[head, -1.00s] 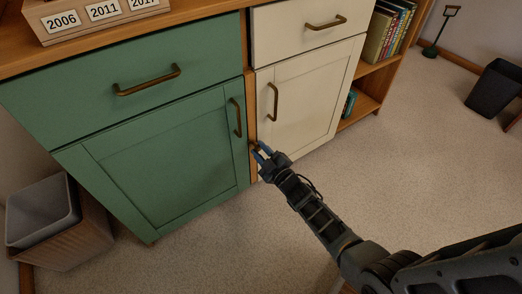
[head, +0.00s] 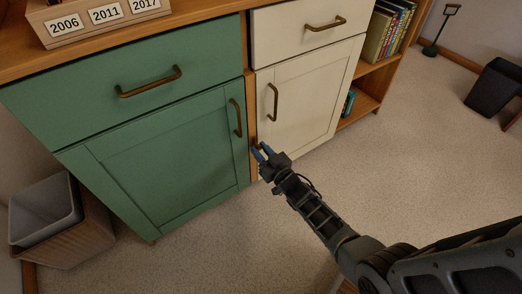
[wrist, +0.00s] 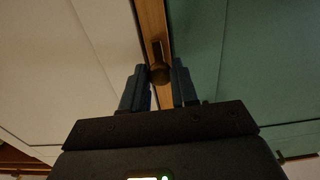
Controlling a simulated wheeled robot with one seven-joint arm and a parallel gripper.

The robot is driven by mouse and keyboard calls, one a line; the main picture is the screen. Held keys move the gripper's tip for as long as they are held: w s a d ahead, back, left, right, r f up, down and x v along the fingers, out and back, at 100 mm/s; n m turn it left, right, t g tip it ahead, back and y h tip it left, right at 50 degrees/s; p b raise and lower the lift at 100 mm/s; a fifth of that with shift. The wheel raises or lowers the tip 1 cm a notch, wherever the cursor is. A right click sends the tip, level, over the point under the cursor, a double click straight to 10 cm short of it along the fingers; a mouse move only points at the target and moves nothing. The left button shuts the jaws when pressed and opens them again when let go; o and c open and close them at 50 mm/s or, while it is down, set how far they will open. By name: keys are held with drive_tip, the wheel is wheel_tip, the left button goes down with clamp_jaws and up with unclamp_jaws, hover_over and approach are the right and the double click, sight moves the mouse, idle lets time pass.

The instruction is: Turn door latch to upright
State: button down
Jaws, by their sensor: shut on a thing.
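The door latch (wrist: 158,52) is a small dark brass piece on the narrow wooden strip between the green door (head: 170,160) and the cream door (head: 305,100). In the wrist view its bar lies roughly along the strip, with a rounded end between my fingers. My gripper (wrist: 160,78) has its two blue fingers on either side of that end, shut on it. In the head view my gripper (head: 262,151) is at the strip low between the doors, and the fingers mostly hide the latch. Both doors look closed.
Brass handles stand out on the green door (head: 236,117) and the cream door (head: 273,101), above my gripper. A waste bin (head: 45,215) stands at the left. Open shelves with books (head: 388,35) are at the right. The carpet (head: 400,160) in front is largely clear.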

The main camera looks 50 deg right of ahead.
idle(0.3)
drive_tip(key=c, duration=0.9)
unclamp_jaws()
drive_tip(key=p+v, duration=0.2)
drive_tip(key=v, duration=0.5)
drive_tip(key=shift+s+a, duration=0.15)
drive_tip(key=shift+s, duration=0.25)
